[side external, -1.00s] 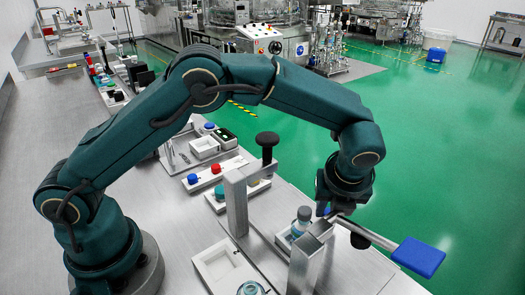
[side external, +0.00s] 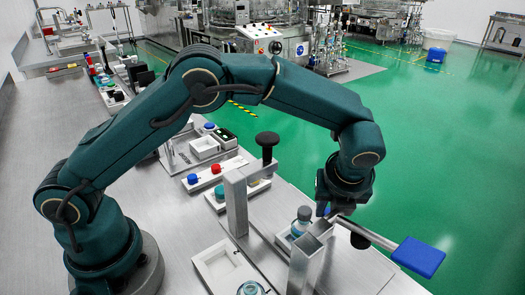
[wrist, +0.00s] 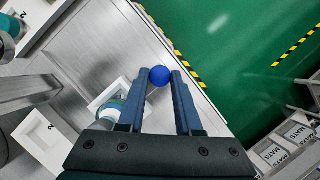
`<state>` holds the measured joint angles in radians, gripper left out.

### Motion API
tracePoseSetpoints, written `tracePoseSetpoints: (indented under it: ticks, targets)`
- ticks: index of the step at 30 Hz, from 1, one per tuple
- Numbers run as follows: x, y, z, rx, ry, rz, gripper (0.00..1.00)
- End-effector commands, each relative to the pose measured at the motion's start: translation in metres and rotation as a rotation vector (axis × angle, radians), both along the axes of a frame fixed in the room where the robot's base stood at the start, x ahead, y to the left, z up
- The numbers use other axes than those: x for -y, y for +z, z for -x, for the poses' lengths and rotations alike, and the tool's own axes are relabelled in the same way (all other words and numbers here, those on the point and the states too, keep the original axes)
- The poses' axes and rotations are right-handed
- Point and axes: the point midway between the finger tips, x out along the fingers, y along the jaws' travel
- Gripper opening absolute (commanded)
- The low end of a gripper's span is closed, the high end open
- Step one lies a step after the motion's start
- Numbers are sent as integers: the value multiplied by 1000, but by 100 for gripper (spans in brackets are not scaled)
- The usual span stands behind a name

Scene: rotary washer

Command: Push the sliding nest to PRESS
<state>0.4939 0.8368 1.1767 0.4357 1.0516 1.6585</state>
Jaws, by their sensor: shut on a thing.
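My gripper (wrist: 159,85) has its two blue fingers closed around a round blue knob (wrist: 160,75), seen between the fingertips in the wrist view. In the side view my gripper (side external: 328,208) is low behind the metal posts, and the knob is mostly hidden there. A white square nest (side external: 284,241) holds a small bottle with a grey cap (side external: 303,216), just left of my gripper. The same nest (wrist: 96,104) and bottle (wrist: 108,112) show left of the fingers in the wrist view, partly covered by the gripper body. No PRESS label is readable.
A metal frame (side external: 236,205) with a black-knobbed rod (side external: 267,142) stands left of the nest. A nearer post (side external: 305,262) and a lever with a blue paddle (side external: 418,257) stand close to my gripper. A white plate (side external: 225,270) and another bottle (side external: 250,288) are in front.

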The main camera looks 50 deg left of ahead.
Motion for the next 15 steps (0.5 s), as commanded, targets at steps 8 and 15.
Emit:
tracePoseSetpoints:
  ticks: [8, 15]
  targets:
    - [-16, 2, 0, -3, 6, -1, 0]
    - [-57, 2, 0, -2, 7, -2, 0]
